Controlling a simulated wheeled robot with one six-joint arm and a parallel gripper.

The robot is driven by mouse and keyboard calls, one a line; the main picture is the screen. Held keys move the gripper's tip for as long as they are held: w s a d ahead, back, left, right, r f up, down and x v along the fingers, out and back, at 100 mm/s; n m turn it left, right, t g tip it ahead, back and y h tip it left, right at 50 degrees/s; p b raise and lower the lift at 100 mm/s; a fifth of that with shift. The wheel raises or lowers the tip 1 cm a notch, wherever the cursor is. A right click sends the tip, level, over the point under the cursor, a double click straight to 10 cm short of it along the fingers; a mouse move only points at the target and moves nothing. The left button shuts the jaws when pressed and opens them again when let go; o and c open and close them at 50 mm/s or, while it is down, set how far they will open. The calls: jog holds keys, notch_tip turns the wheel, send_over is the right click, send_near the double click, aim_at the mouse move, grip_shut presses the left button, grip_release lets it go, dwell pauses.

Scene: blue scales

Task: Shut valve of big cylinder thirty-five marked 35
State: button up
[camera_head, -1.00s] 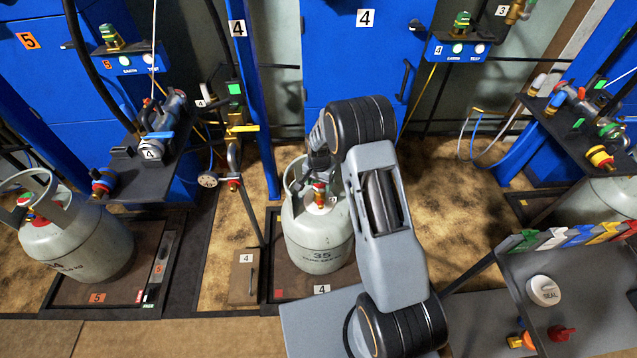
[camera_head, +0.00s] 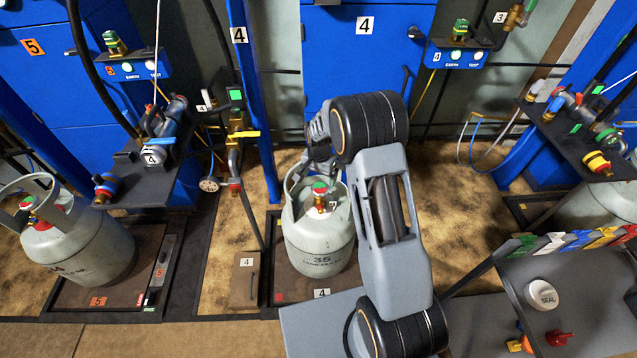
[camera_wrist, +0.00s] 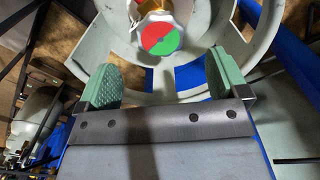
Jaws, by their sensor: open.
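The big grey cylinder marked 35 (camera_head: 318,247) stands upright on the scale platform numbered 4 (camera_head: 285,290). Its valve (camera_head: 319,190), with a red and green top, sits inside the collar at the cylinder's head. In the wrist view the round red and green valve cap (camera_wrist: 157,38) is just beyond my gripper (camera_wrist: 161,80). The two green padded fingers are spread apart and empty, and the cap lies ahead of the gap between them, apart from both. In the head view my gripper (camera_head: 318,158) is partly hidden near the collar's back edge, above the valve.
The cylinder's collar (camera_wrist: 240,65) surrounds the valve closely. Another grey cylinder (camera_head: 80,245) stands on scale 5 at left. A pipe with a yellow handle (camera_head: 243,134) rises left of cylinder 35.

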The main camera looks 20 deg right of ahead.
aim_at(319, 189)
notch_tip(319, 189, up, 8)
jog(key=shift+f+p, duration=0.25)
jog(key=shift+p, duration=0.2)
dwell(0.3)
jog(key=s+r+n+t+p, duration=0.1)
jog(key=s+r+n+p, duration=0.3)
jog(key=s+r+p, duration=0.4)
jog(key=s+r+n+t+p, duration=0.2)
jog(key=s+r+p, duration=0.6)
jog(key=s+r, duration=0.8)
notch_tip(319, 189, up, 7)
jog(key=shift+s+n+t, duration=0.25)
jog(key=shift+n+t, duration=0.05)
jog(key=shift+n, duration=0.8)
